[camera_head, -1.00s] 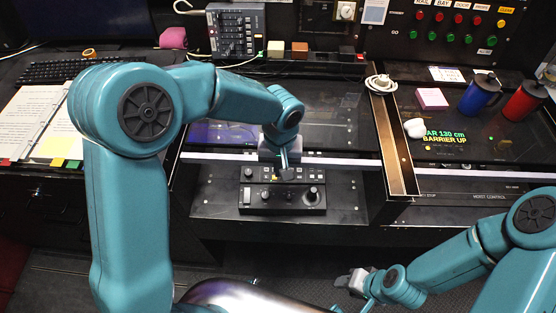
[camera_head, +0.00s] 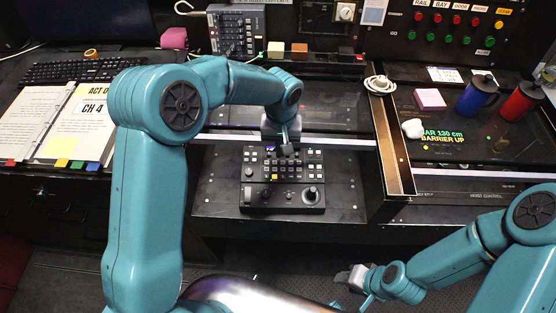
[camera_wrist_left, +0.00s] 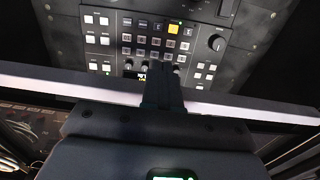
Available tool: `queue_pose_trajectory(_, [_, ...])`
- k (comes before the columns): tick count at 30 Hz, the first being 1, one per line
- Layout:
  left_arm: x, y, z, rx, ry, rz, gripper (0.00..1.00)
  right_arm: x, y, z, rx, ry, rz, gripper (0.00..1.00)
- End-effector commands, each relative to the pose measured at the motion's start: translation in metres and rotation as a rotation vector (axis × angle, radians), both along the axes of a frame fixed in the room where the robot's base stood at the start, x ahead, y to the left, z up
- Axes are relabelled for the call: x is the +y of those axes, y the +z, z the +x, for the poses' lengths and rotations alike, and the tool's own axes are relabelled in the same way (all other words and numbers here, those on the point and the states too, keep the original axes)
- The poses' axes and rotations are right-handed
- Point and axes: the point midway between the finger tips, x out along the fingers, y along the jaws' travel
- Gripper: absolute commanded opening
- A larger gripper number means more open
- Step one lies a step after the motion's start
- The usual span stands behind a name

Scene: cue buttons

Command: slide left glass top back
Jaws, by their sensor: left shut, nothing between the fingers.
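The left glass top (camera_head: 335,120) is a dark see-through panel with a pale front edge. The edge also crosses the left wrist view (camera_wrist_left: 50,82). My left gripper (camera_head: 285,149) is shut and empty, pointing down at the front edge; in the left wrist view its fingers (camera_wrist_left: 162,88) overlap the edge. I cannot tell if they touch it. In front of the edge a black control panel (camera_head: 283,183) with buttons, knobs and a joystick lies uncovered in the bay. My right gripper (camera_head: 350,279) hangs low in front of the desk, away from the glass; its jaws are unclear.
A wooden divider strip (camera_head: 391,140) bounds the bay on the right, with a pale coiled item (camera_head: 380,82) at its back end. A mixer (camera_head: 236,32) and small blocks (camera_head: 300,49) stand behind the glass.

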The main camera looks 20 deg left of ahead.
Motion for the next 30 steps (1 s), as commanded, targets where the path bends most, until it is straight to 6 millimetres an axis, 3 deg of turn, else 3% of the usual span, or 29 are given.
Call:
queue_pose_trajectory(10, [0.001,0.000,0.003,0.000,0.000,0.000,0.00,0.000,0.001,0.000,0.000,0.000,0.000,0.43])
queue_pose_trajectory(30, [0.014,0.002,0.049,-0.003,0.002,0.000,0.00,0.000,0.021,0.000,0.000,0.000,0.000,0.43])
